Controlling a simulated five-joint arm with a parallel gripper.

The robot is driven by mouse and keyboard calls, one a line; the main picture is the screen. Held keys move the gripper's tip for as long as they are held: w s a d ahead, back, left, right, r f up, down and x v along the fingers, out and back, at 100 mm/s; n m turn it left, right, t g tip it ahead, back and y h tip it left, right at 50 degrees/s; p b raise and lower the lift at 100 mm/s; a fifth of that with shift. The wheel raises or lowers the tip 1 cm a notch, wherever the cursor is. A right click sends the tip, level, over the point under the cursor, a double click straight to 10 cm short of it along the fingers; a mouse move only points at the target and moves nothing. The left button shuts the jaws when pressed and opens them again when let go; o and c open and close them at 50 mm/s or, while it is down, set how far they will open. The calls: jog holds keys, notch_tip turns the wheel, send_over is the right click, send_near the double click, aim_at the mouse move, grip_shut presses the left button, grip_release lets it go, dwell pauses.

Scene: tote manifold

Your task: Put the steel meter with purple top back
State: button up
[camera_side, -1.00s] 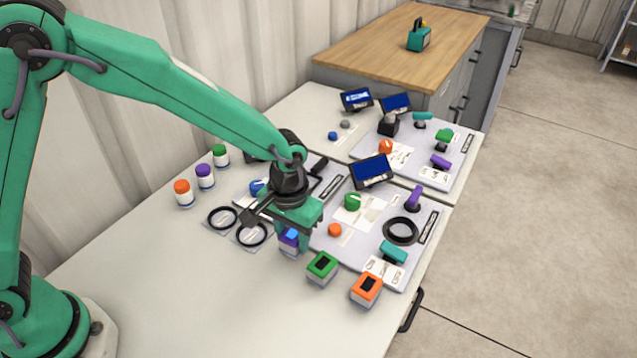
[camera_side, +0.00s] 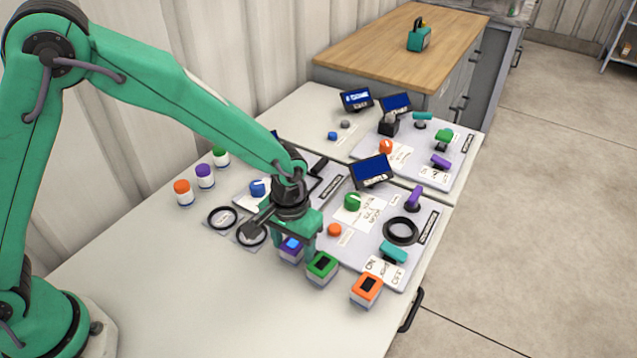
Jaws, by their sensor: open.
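The steel meter with purple top (camera_side: 291,254) stands on the bench, with its blue display facing up. My gripper (camera_side: 296,242) is open directly over it, its fingers coming down close around its top. My fingers and wrist hide part of the meter, and I cannot tell whether they touch it. A meter with a green top (camera_side: 322,266) stands close on the right of my gripper. A meter with an orange top (camera_side: 367,289) stands further right, nearer the bench's front edge.
Two black rings (camera_side: 222,217) lie on plates left of my gripper. Capped bottles (camera_side: 205,177) stand by the wall. A panel with knobs, levers and a dark ring (camera_side: 401,231) lies to the right. The bench's near left part is clear.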

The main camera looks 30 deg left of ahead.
aim_at(291, 243)
notch_tip(291, 243, up, 12)
jog(key=shift+r, duration=0.15)
dwell(0.7)
dwell(0.5)
jog(key=s+a+r+t, duration=0.3)
jog(key=s+a+r, duration=0.3)
jog(key=a+r, duration=0.55)
jog(key=s+a+t, duration=0.2)
jog(key=s+a, duration=0.7)
jog(key=s, duration=0.1)
jog(key=shift+s+a+f+t, duration=0.15)
jog(key=shift+t, duration=0.15)
dwell(0.6)
